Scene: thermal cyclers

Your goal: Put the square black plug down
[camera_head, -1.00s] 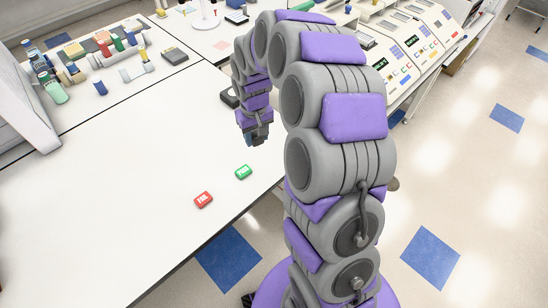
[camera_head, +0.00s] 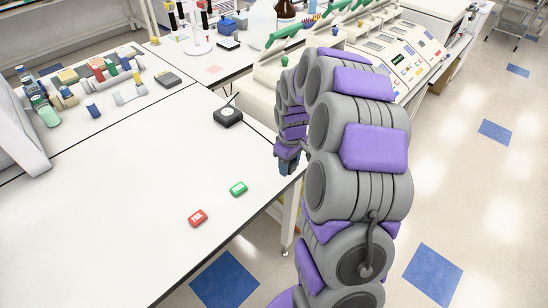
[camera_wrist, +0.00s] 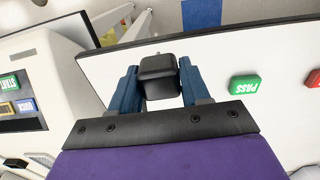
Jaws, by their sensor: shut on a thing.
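The square black plug (camera_wrist: 158,72) sits between the two blue fingers of my gripper (camera_wrist: 157,78) in the wrist view. A short metal-coloured prong shows at its far edge. My gripper is shut on it. In the head view my gripper (camera_head: 288,166) hangs at the right edge of the white table (camera_head: 150,170), and the plug cannot be made out clearly there. Whether the plug touches the table cannot be told.
A green PASS block (camera_head: 238,188) and a red FAIL block (camera_head: 197,218) lie on the table. A black device (camera_head: 228,116) stands farther back. Cyclers (camera_head: 385,52) line the back right. The table's middle is clear.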

